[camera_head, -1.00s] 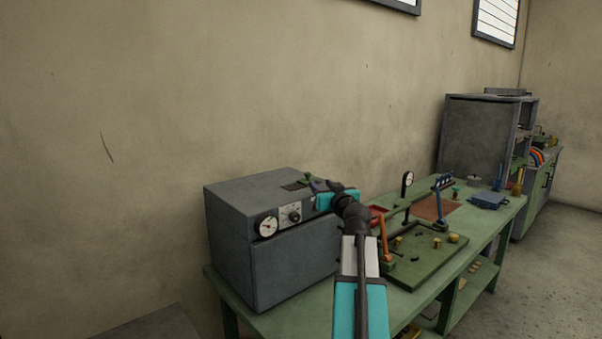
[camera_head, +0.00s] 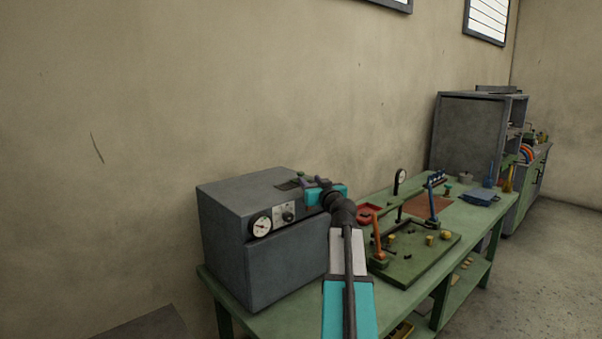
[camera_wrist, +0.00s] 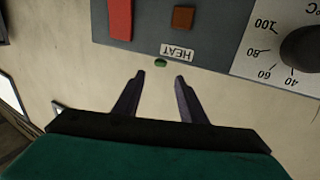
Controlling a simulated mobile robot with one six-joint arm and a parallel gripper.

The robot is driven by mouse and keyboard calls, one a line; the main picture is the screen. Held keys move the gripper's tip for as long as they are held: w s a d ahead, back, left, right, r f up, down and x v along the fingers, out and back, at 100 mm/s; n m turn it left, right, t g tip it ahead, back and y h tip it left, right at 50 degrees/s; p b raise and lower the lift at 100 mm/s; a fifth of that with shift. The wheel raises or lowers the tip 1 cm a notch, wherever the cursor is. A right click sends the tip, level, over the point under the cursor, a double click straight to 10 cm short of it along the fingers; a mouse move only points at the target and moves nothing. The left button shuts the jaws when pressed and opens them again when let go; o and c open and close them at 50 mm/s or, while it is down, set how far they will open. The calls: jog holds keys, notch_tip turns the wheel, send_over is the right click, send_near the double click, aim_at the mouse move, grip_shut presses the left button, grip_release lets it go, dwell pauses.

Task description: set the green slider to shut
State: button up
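A small green piece (camera_wrist: 160,63), which may be the green slider's knob, shows in the wrist view near the edge of a dark panel, by an upside-down HEAT label (camera_wrist: 177,53). My gripper (camera_wrist: 160,76) is open, with its two dark fingers apart and nothing between them. The green piece lies just beyond the fingertips, roughly midway between them. In the head view my gripper (camera_head: 313,181) is at the upper right edge of the grey box (camera_head: 285,262), near a dark slot in its top. The slider's setting cannot be read.
The box front has a round gauge (camera_head: 260,226) and a knob (camera_head: 288,216). It stands on a green bench (camera_head: 370,296). To the right lie a green board (camera_head: 415,262) with levers, a red tray and a standing gauge (camera_head: 400,176). A grey cabinet (camera_head: 468,135) stands behind.

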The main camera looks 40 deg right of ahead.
aim_at(302, 173)
jog(key=shift+p+x, duration=1.45)
jog(key=shift+x, duration=4)
jog(key=shift+s+d, duration=0.1)
grip_shut()
